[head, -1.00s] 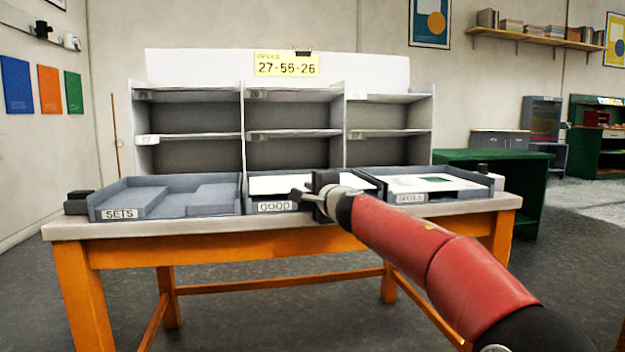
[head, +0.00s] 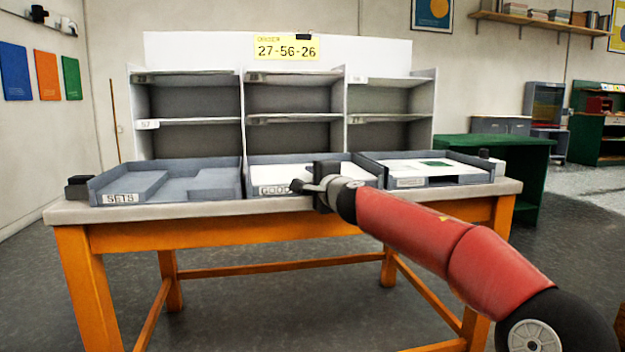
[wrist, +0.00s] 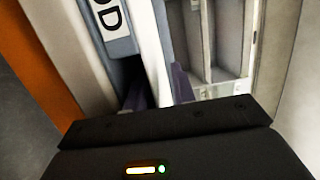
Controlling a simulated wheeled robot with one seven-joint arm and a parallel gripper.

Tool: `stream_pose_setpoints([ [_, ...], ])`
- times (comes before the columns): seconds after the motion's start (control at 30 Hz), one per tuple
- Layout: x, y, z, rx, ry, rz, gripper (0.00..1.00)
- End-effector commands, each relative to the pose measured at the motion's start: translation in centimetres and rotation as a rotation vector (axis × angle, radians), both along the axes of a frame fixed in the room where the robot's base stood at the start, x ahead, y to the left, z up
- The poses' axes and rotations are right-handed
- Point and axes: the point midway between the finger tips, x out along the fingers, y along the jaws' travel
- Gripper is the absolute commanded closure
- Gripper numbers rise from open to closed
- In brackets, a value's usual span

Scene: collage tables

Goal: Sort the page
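My gripper (head: 300,186) is at the front edge of the middle tray (head: 258,189), labelled GOOD. In the wrist view its two dark fingers (wrist: 158,92) stand apart, with a pale strip between them; I cannot tell whether this is paper or tray. White paper (head: 275,172) lies in the GOOD tray, partly hidden by my gripper. The right tray (head: 468,178) holds a white page (head: 415,168) with a green patch; its label is too blurred to read. The left tray (head: 122,198), labelled SETS, shows only grey inner surfaces.
A grey sorting rack (head: 243,115) with several cubbies stands behind the trays. A yellow card (head: 286,47) above it reads 27-56-26. The trays sit on an orange-legged table (head: 230,207). A green cabinet (head: 500,150) stands to the right.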

Motion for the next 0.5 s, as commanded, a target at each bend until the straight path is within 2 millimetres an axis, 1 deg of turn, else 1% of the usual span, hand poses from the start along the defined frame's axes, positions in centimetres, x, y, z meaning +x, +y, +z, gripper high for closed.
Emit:
stream_pose_setpoints([
  [0.3,-0.1,-0.2,-0.2,0.0,0.004,-0.001,0.72],
  [0.5,-1.3,-1.0,-0.3,0.0,0.007,-0.003,0.72],
])
